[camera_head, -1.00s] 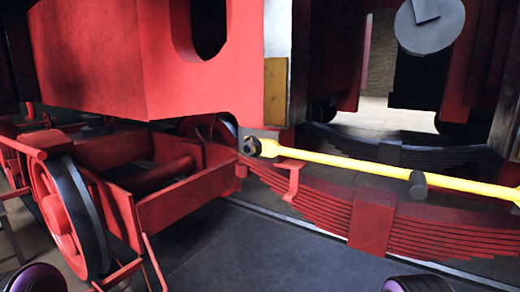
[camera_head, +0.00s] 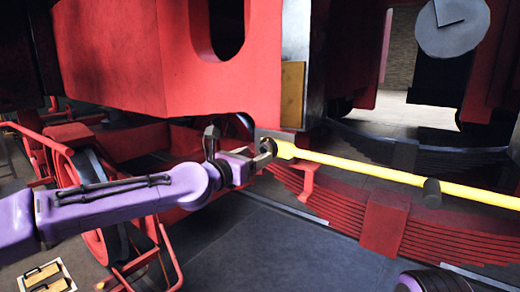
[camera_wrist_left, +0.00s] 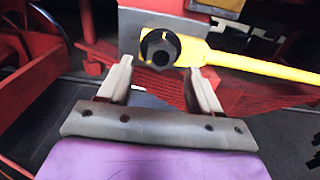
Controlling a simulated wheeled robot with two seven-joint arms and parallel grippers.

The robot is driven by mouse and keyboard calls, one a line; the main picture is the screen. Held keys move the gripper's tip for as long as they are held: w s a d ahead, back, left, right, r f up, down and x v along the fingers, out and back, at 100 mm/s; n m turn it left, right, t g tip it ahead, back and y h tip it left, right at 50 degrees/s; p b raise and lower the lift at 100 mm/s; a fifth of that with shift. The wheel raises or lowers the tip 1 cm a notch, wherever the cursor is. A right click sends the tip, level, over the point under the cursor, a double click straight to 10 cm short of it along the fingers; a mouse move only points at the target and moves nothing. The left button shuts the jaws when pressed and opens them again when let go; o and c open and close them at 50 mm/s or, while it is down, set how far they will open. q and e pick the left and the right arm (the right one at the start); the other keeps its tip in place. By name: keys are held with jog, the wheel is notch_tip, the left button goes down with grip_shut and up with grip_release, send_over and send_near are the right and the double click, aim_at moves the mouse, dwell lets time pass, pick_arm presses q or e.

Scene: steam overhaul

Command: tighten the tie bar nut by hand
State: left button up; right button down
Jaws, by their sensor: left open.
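The dark tie bar nut (camera_head: 268,145) sits at the left end of the yellow tie bar (camera_head: 360,172), below the red frame. In the left wrist view the nut (camera_wrist_left: 162,49) shows end-on, with a round grey stud end in its middle. My left gripper (camera_head: 240,144) is open and empty, just left of the nut in the head view. In the left wrist view its two fingers (camera_wrist_left: 160,78) point towards the nut, one on each side and lower in the picture. I see no contact. My right gripper is not in view.
Red leaf springs (camera_head: 385,222) run below the bar. The red frame (camera_head: 170,60) hangs above the gripper. A red wheeled truck (camera_head: 95,180) stands behind my left arm. A small pale tray (camera_head: 48,278) is at the lower left. The floor (camera_head: 270,250) in front is clear.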

aim_at(262, 152)
pick_arm(q)
jog(key=x, duration=0.2)
jog(key=shift+w+d+r+p, duration=0.1)
jog(key=shift+w+d+p, duration=0.1)
jog(key=shift+d+p, duration=0.1)
jog(key=shift+w+d, duration=0.1)
jog(key=shift+w, duration=0.2)
jog(key=c, duration=1.1)
jog(key=shift+o, duration=0.3)
